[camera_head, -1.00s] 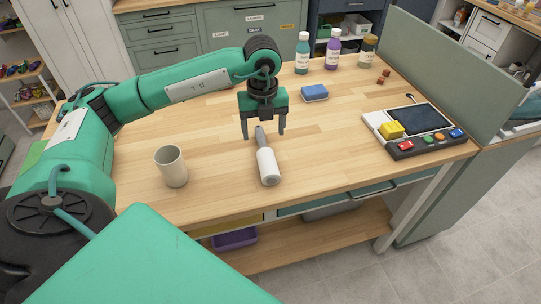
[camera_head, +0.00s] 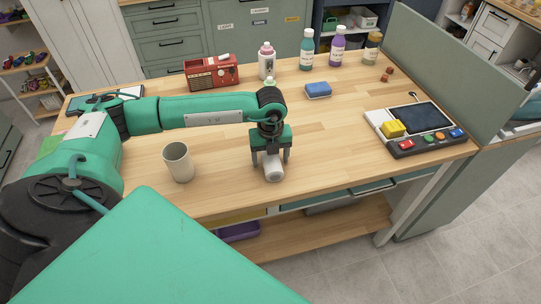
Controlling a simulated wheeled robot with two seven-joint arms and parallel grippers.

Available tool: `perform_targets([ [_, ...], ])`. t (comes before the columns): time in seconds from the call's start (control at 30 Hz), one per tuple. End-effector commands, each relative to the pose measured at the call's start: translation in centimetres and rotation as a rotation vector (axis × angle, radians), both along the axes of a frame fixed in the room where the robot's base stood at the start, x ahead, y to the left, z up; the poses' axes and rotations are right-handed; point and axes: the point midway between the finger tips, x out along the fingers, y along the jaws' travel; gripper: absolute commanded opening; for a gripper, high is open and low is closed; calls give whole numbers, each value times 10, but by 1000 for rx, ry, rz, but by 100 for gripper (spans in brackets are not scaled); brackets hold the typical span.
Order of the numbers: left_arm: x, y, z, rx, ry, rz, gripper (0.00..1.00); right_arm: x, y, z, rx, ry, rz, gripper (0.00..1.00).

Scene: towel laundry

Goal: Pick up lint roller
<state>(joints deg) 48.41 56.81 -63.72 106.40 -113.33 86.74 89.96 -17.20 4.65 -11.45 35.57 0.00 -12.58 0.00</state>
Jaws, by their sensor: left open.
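The lint roller (camera_head: 273,171) lies on the wooden table, its white roll pointing to the front edge. My left gripper (camera_head: 271,160) is above it, pointing down, with its two dark fingers apart on either side of the roller. The roller's handle is hidden behind the gripper. I cannot tell whether the fingers touch the roller. My right gripper is not in view.
A beige cup (camera_head: 178,162) stands left of the gripper. A blue sponge (camera_head: 318,90), a red radio (camera_head: 212,72) and several bottles (camera_head: 306,50) are toward the back. A control panel (camera_head: 414,129) sits at right. The table between sponge and panel is clear.

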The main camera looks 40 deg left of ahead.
Motion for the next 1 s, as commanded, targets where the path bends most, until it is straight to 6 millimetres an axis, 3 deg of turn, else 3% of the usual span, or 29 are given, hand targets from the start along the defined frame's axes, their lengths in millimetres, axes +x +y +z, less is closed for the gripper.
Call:
perform_targets([
  [0.13, 0, 0, 0, 0, 0, 0, 70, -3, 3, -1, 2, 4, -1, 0],
  [0.4, 0, 0, 0, 0, 0, 0, 22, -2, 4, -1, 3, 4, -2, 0],
  [0.77, 1, 0, 6, -1, -2, 1, 21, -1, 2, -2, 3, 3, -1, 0],
  [1.0, 2, 0, 39, -1, -6, 1, 21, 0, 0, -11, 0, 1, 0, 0],
])
